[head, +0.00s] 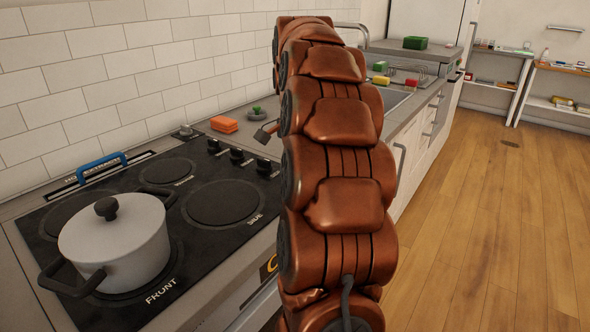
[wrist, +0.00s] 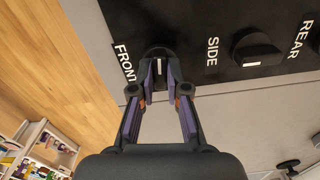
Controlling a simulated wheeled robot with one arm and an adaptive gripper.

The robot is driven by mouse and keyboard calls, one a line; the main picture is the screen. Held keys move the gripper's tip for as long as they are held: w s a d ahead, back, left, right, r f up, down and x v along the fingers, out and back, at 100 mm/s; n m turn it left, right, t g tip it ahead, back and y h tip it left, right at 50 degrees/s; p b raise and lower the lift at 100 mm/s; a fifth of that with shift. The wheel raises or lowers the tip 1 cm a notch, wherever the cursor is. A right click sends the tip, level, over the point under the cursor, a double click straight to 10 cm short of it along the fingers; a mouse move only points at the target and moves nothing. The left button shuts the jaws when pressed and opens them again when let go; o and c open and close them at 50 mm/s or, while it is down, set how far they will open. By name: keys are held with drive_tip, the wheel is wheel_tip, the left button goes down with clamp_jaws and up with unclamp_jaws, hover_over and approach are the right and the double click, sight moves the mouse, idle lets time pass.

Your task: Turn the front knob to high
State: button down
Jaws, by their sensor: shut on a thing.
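In the wrist view the front knob (wrist: 158,52) is a dark knob with a white mark, on a black panel next to the word FRONT. My gripper (wrist: 160,76) has its two purple-padded fingers closed on either side of this knob. The knob's white mark shows between the fingertips and points toward my gripper. The fingers partly cover the knob's sides. In the head view my copper-coloured arm stands in front of the counter, and I cannot clearly make out the gripper or the front knob there.
The side knob (wrist: 257,51) sits close beside, with the REAR label beyond it. In the head view a grey lidded pot (head: 117,245) stands on the black cooktop (head: 190,240). An orange sponge (head: 224,124) lies behind the knobs. The wooden floor (head: 490,220) is clear.

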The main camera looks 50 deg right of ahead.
drive_tip(key=shift+m, duration=0.3)
drive_tip(key=c, duration=1.2)
unclamp_jaws()
drive_tip(key=shift+o, duration=0.2)
